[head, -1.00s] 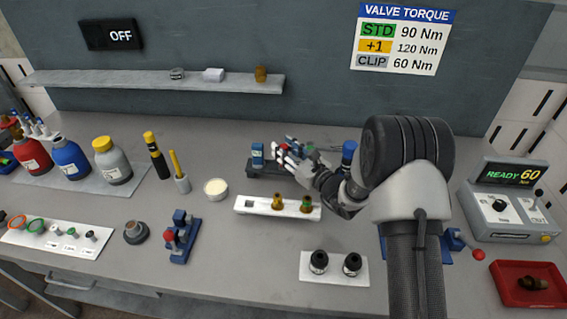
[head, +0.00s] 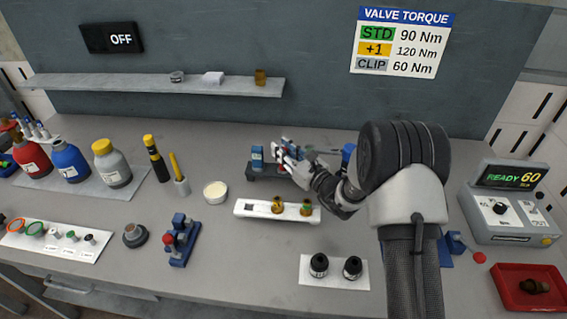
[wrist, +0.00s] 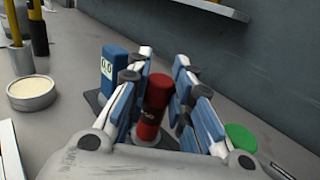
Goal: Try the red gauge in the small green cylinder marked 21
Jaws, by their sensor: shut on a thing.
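The red gauge (wrist: 153,105) stands between the blue-padded fingers of my gripper (wrist: 160,82), which is shut on it, above or at the dark stand. In the head view my gripper (head: 284,152) is at this dark stand (head: 262,176) at the back of the bench. A round green top (wrist: 240,138) shows to the right of my fingers in the wrist view; I cannot read a mark on it. A green piece is also partly visible behind my gripper in the head view (head: 309,154). No number 21 is readable on anything.
A blue gauge (wrist: 113,72) stands left of my fingers on the dark stand. A round tin (head: 215,191) is to the left. A shelf (head: 150,84) runs along the back wall.

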